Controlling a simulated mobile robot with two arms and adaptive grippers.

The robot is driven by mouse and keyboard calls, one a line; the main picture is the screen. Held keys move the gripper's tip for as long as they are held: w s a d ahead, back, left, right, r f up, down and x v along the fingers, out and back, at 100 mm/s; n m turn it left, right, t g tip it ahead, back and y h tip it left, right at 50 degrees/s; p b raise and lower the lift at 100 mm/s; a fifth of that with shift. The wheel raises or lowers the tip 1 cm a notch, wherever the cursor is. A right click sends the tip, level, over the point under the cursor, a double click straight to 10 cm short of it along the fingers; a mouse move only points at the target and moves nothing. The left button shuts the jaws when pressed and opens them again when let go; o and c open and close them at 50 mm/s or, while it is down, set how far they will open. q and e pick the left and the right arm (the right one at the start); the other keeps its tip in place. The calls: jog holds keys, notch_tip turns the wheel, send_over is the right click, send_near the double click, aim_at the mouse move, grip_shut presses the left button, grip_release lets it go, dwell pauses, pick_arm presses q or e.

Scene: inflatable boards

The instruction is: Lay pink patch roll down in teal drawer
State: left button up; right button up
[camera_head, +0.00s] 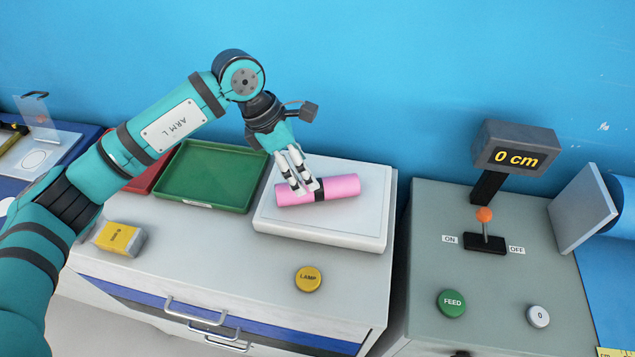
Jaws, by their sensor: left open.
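The pink patch roll (344,188) lies on its side on a white raised pad (330,231) on the cabinet top. It has a dark band around its middle. My left gripper (306,187) is open, pointing down, with its fingertips at the roll's left half near the band. I cannot tell whether the fingers touch the roll. Below the cabinet top, a blue drawer front (290,331) with a metal handle (195,312) shows, and a second handle (228,341) sits just under it. I see no drawer that is clearly teal. My right gripper is not in view.
A green tray (208,204) and a red tray (150,178) stand left of the pad. A yellow-grey block (120,238) and a yellow LAMP button (308,279) sit on the cabinet top. A grey console (487,262) with a lever and buttons stands to the right.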

aim_at(318, 190)
pick_arm(q)
jog(key=shift+s+d+f, duration=0.1)
jog(key=shift+d+f, duration=0.15)
jog(key=shift+f, duration=0.25)
jog(key=p+x, duration=0.3)
jog(key=x, duration=0.1)
jog(key=shift+a+f, duration=0.15)
jog(key=shift+f, duration=0.45)
jog(key=shift+c, duration=0.3)
jog(key=c, duration=1.3)
jog(key=shift+r, duration=0.1)
